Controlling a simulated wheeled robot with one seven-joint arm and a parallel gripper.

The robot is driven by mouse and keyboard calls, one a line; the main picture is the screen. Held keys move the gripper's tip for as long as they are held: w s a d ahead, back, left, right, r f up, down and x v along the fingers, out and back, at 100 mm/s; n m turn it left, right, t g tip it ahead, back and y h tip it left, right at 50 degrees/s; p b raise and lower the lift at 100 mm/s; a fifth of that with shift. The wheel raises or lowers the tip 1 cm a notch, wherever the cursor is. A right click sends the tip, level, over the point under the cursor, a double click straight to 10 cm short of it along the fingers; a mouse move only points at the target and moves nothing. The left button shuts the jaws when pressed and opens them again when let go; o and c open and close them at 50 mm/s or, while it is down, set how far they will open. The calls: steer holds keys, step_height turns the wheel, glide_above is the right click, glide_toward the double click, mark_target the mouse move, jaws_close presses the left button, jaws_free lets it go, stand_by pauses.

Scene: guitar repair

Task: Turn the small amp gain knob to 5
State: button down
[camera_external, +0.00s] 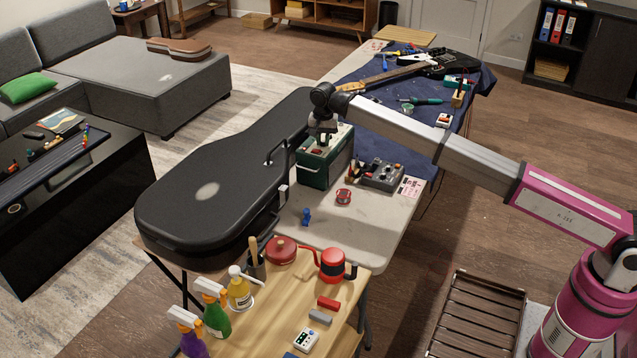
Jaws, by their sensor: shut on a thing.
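The small amp (313,174) is a dark green box with a pale top panel. It stands on the light table beside the black guitar case. My gripper (322,139) points down at the top of the amp and is shut on a knob there. The gripper covers the knob, so its pointer and the scale marks cannot be read. A small red part shows on the amp's top just in front of the gripper.
An electric guitar (425,66) lies on blue cloth behind.

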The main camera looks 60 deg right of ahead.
mark_target(323, 142)
steer(key=shift+m, duration=0.4)
steer(key=c, duration=1)
jaws_free()
steer(key=shift+c, duration=0.2)
steer(key=shift+r, duration=0.1)
step_height(323, 142, up, 11)
steer(key=shift+f, duration=0.2)
